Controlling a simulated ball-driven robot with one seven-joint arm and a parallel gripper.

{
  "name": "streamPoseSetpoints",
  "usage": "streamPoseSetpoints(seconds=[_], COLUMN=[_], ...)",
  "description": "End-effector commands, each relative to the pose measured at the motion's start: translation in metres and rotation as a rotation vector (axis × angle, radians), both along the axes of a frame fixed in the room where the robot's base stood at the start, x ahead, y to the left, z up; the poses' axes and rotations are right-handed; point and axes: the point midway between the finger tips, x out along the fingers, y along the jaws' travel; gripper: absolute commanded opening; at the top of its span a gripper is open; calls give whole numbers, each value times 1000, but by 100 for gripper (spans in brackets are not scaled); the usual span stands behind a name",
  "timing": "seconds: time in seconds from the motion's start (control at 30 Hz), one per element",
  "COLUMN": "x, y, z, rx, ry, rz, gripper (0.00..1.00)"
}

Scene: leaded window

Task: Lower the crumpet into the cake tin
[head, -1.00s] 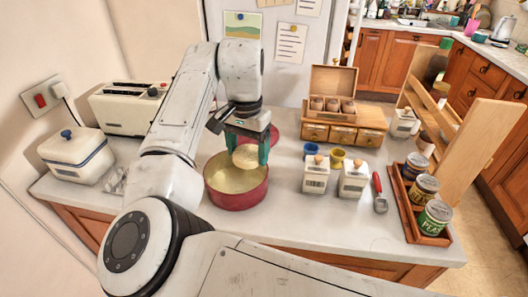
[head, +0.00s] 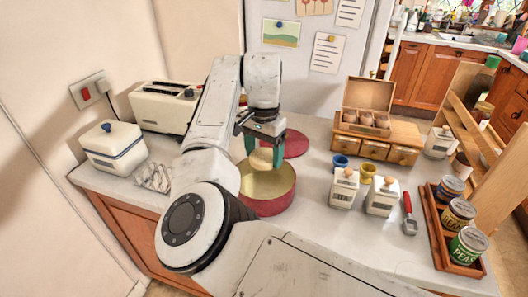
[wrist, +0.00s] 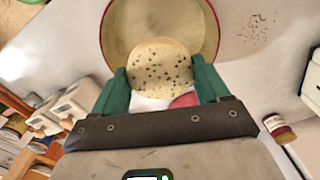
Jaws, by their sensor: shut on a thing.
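The crumpet (head: 262,158) is a pale round disc; in the wrist view it (wrist: 160,67) shows dark pits on its face. My gripper (head: 264,150), with teal fingers, is shut on it, one finger at each side. The cake tin (head: 268,208) is round and red outside with a pale inside, open at the top. The crumpet hangs by the tin's back part in the head view. In the wrist view it overlaps the near part of the tin (wrist: 120,35). How high it is over the tin is hard to tell.
A red lid (head: 297,144) lies behind the tin. Two white jars (head: 343,188) stand to the right, with small blue and yellow cups behind. A wooden box (head: 375,140) and a tray of cans (head: 440,240) are further right. A toaster (head: 165,108) and white crock (head: 113,150) stand left.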

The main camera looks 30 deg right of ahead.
Motion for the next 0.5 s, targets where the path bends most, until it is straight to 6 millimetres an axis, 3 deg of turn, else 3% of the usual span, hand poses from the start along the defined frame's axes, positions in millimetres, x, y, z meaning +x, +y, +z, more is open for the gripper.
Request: streamPoseSetpoints(seconds=[0.5], x=[0], y=[0], z=[-10], rx=[0], ry=[0], rz=[0], gripper=[45])
